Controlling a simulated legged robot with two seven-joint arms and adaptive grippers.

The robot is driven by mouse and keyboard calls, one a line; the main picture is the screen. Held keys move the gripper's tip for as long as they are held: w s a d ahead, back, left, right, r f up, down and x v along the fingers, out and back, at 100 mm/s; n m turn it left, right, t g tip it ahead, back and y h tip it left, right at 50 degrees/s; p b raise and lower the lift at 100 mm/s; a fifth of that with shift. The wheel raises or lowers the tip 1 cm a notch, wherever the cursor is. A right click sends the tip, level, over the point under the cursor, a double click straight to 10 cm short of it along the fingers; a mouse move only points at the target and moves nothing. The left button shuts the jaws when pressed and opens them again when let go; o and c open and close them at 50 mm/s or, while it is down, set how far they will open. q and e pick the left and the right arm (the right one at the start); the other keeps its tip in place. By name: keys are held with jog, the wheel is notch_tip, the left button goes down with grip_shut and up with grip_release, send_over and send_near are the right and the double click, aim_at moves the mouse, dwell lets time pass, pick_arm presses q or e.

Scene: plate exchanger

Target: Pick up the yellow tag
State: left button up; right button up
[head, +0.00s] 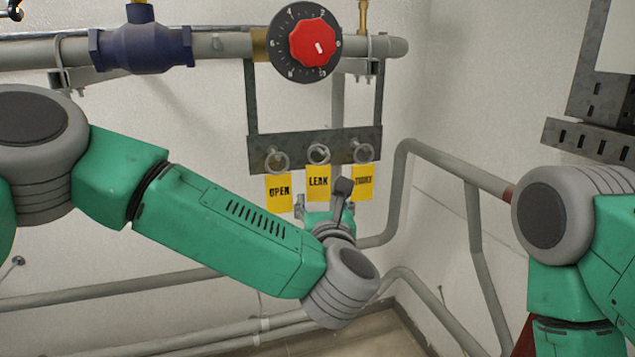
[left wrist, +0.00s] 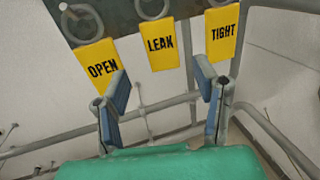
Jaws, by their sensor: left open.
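Three yellow tags hang by rings from a grey metal bracket on the wall. The OPEN tag (head: 279,193) is at left, the LEAK tag (head: 318,182) in the middle, and the third tag (head: 363,182) at right, partly behind my gripper. The left wrist view shows the OPEN tag (left wrist: 98,65), the LEAK tag (left wrist: 160,44) and the TIGHT tag (left wrist: 224,36). My left gripper (head: 326,205) is open and empty just below the tags. In the left wrist view its fingers (left wrist: 164,92) stand apart, with the LEAK tag above and between them. My right gripper is out of view.
The grey bracket (head: 315,145) carries the rings below a red dial (head: 313,42) and a blue valve (head: 143,46) on a horizontal pipe. Grey pipes (head: 440,160) run along the right wall and low on the back wall.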

pick_arm(q)
jog(key=w, duration=0.9)
jog(key=shift+w+a+f, duration=0.3)
jog(key=shift+w+a, duration=0.05)
jog(key=c, duration=1)
jog(key=shift+r, duration=0.15)
jog(key=shift+r, duration=0.6)
send_near(319, 175)
jog(key=s, duration=0.4)
jog(key=s+d+f, duration=0.1)
jog(key=s, duration=0.3)
jog(key=s+d+f, duration=0.1)
jog(key=s, duration=0.3)
jog(key=shift+s+d+f+b, duration=0.1)
jog(key=shift+s+f+b, duration=0.1)
jog(key=shift+f+b, duration=0.1)
